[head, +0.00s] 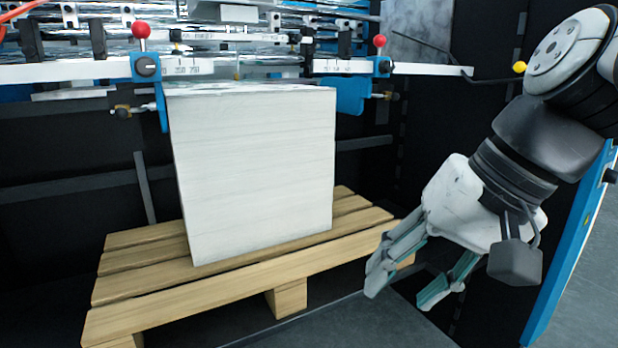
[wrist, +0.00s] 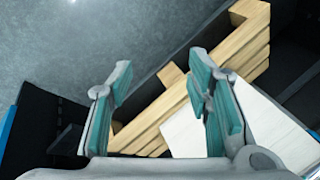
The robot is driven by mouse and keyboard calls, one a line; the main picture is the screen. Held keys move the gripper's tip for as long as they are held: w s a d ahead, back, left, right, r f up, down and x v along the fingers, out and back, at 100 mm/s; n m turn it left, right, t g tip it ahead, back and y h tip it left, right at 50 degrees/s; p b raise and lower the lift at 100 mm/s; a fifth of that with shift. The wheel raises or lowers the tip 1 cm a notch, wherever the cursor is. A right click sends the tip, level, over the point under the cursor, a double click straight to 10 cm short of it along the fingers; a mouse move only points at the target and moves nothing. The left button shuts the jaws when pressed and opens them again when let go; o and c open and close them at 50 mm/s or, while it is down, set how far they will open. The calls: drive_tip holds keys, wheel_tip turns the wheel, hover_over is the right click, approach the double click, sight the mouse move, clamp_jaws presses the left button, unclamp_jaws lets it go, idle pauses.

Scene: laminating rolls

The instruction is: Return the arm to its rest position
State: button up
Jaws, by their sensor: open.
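My gripper (head: 408,286) hangs at the right in the head view, pointing down and to the left. It is open, with a clear gap between its two fingers and nothing held. It is in front of the right end of the wooden pallet (head: 180,308). In the wrist view both teal-padded fingers of my gripper (wrist: 163,88) stand apart. The pallet (wrist: 235,65) and the white stack (wrist: 262,120) show beyond them. My arm is bent and comes in from the upper right of the head view.
A tall white stack (head: 255,170) stands on the pallet. Above it is a machine with a white rail (head: 60,74), blue clamps and red knobs (head: 141,30). A blue-edged panel (head: 572,255) stands at the right. Grey floor (wrist: 95,45) is bare beside the pallet.

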drive_tip(key=s+d+f+n+g+h, duration=0.15)
drive_tip(key=s+d+f, duration=0.25)
drive_tip(key=s, duration=0.4)
drive_tip(key=s+d+f+g+h, duration=0.1)
drive_tip(key=s+d+f+h, duration=0.25)
drive_tip(key=s, duration=0.45)
wheel_tip(320, 180, up, 31)
drive_tip(key=d+t+p, duration=0.1)
drive_tip(key=t+p, duration=0.3)
drive_tip(key=p, duration=2.6)
drive_tip(key=shift+n+y, duration=0.3)
drive_tip(key=shift+n, duration=0.05)
